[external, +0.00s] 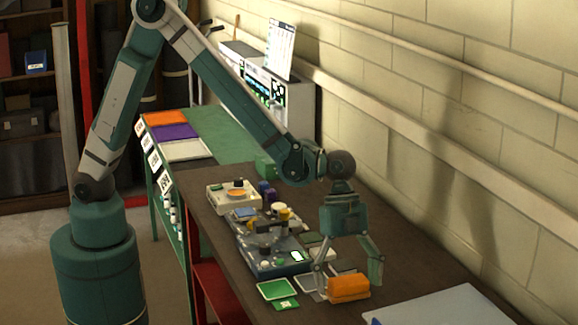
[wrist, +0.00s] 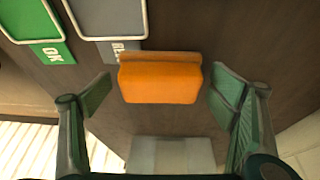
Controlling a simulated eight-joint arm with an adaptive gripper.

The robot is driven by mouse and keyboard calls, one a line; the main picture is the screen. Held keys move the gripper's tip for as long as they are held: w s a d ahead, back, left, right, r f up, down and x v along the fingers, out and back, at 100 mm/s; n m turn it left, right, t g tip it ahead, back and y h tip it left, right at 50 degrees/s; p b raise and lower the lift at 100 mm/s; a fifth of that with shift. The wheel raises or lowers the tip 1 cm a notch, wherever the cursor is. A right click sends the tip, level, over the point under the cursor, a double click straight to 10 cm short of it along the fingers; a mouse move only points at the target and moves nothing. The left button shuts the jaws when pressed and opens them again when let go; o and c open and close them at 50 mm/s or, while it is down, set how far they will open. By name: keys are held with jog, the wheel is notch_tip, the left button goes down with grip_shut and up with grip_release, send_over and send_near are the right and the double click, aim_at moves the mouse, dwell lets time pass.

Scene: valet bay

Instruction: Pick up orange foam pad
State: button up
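The orange foam pad (external: 348,289) is a small block on the brown bench top at the front right of the external view. In the wrist view the orange foam pad (wrist: 160,82) lies in the upper middle, with a darker brownish-orange strip along its far side. My gripper (external: 346,277) points down over the pad with its fingers spread wide. In the wrist view my gripper (wrist: 158,90) has one green finger on each side of the pad, with a gap on both sides. It is open and holds nothing. I cannot tell the exact fingertip height.
A green "OK" tray (external: 278,289) and a grey tray (wrist: 112,17) lie close to the pad. A pale flat panel (external: 440,305) is at the front right, and a dark device (external: 272,255) stands behind. The block wall (external: 480,150) runs along the bench's right.

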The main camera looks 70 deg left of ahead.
aim_at(349, 279)
jog(key=c, duration=0.8)
jog(key=shift+c, duration=0.2)
jog(key=shift+r, duration=0.1)
jog(key=shift+r+p, duration=0.7)
jog(key=shift+r, duration=4.2)
